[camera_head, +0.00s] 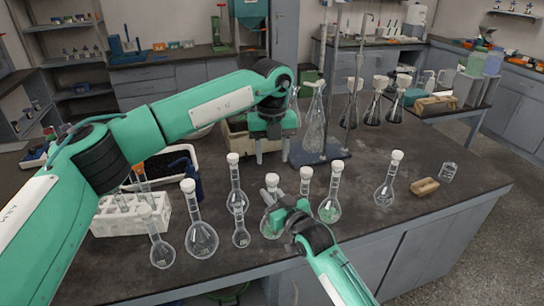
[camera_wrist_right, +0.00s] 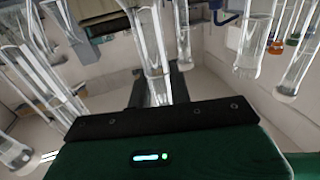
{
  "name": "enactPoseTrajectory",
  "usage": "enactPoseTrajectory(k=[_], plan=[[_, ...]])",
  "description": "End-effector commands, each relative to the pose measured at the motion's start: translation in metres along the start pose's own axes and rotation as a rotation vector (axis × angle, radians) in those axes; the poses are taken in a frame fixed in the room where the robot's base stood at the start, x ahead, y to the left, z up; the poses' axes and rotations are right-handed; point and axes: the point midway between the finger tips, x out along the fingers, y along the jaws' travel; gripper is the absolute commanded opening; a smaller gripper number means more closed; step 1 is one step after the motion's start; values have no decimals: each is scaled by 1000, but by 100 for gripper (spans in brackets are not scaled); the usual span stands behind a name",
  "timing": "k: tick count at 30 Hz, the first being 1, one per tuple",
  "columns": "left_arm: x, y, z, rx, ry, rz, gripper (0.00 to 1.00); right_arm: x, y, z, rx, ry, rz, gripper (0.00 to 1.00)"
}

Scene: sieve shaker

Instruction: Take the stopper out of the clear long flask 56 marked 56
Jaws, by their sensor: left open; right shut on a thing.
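A clear long-necked flask (camera_head: 268,226) with a white stopper (camera_head: 272,179) stands upright at the front middle of the bench. My right gripper (camera_head: 278,214) is shut on this flask around its neck and hides part of it. In the right wrist view a clear glass neck (camera_wrist_right: 152,45) is between the fingers (camera_wrist_right: 160,90). I cannot read the number on the flask, so I cannot tell if it is 56. My left gripper (camera_head: 272,152) is open and empty, pointing down, above and behind the stopper, apart from it.
Several similar stoppered flasks stand close by, such as a round one (camera_head: 202,238), a slim one (camera_head: 237,198) and one on the right (camera_head: 330,209). A white rack (camera_head: 130,218) is at left. A stand base (camera_head: 322,154) is behind. The right bench (camera_head: 440,215) has free room.

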Motion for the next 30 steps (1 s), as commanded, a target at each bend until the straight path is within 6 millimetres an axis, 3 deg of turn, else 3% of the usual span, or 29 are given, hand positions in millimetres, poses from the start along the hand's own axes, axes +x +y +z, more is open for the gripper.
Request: enactPoseTrajectory(k=[30], plan=[[0, 0, 0, 1664, 0, 0, 48, 0, 0, 0, 0, -1, 0, 0]])
